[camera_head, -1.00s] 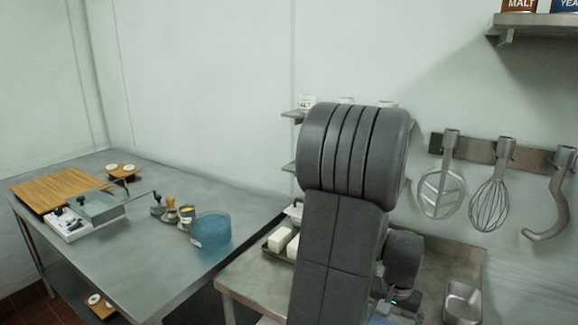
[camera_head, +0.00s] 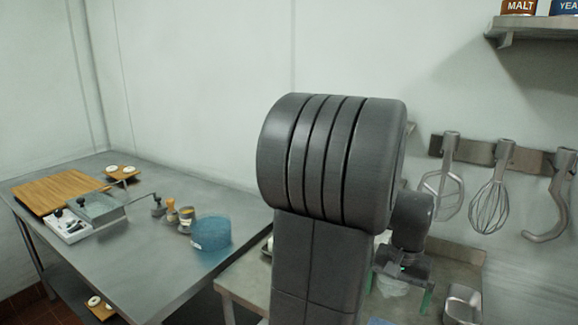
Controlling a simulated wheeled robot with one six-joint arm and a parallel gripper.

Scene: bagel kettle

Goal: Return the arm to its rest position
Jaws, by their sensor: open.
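My arm stands upright in the middle of the head view, with its large grey elbow (camera_head: 330,160) nearest the camera. My gripper (camera_head: 400,291) hangs low to the right of the arm, pointing down above the right-hand metal table (camera_head: 452,268). Its two greenish fingers are spread apart, so it is open. A pale whitish thing shows behind and between the fingers; I cannot tell what it is. Nothing is clearly held.
The left steel table (camera_head: 165,255) carries a wooden board (camera_head: 55,190), a blue tub (camera_head: 211,233) and small tools. A metal container (camera_head: 462,303) stands at lower right. Utensils such as the whisk (camera_head: 489,200) hang on the wall. A shelf (camera_head: 535,22) juts out at upper right.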

